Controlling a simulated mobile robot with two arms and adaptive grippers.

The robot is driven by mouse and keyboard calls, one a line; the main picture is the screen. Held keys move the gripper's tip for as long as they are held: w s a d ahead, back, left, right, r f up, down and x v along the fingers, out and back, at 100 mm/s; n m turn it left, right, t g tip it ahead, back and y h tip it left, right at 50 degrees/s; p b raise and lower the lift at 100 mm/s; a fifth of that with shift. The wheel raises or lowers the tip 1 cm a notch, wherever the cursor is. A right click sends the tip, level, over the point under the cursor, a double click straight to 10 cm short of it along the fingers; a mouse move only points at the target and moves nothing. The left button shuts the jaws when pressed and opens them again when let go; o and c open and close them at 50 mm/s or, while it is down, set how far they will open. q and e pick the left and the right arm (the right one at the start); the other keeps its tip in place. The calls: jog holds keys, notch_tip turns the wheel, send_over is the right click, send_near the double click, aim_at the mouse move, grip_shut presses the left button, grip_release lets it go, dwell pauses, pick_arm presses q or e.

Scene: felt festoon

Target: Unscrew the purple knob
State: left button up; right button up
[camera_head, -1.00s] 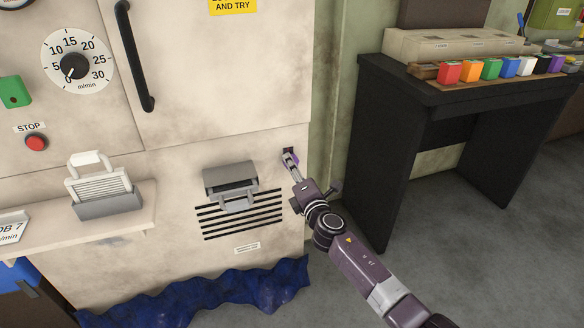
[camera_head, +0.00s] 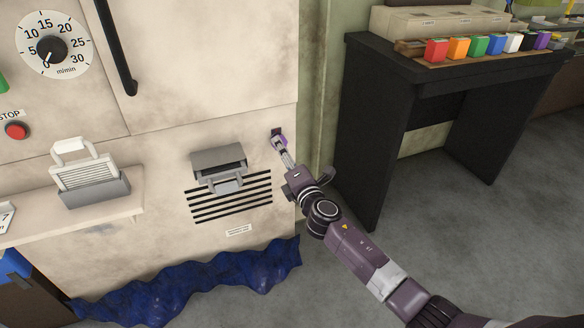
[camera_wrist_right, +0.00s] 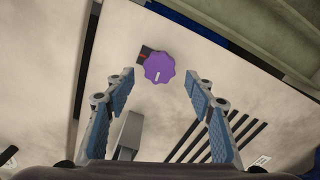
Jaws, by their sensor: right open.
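In the head view the knob (camera_head: 283,140) is partly hidden behind my right gripper (camera_head: 281,146), near the panel's right edge. I cannot tell from the head view whether the fingers touch it. My left gripper is not in view.
A grey latch box (camera_head: 219,166) above black vent slots is left of the knob. A dark blue cloth (camera_head: 190,290) lies along the machine's foot. A black table (camera_head: 385,100) with coloured blocks stands at the right, with open floor before it.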

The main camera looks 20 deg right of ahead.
jog(key=s, duration=0.9)
jog(key=shift+s+d, duration=0.2)
jog(key=shift+s, duration=0.1)
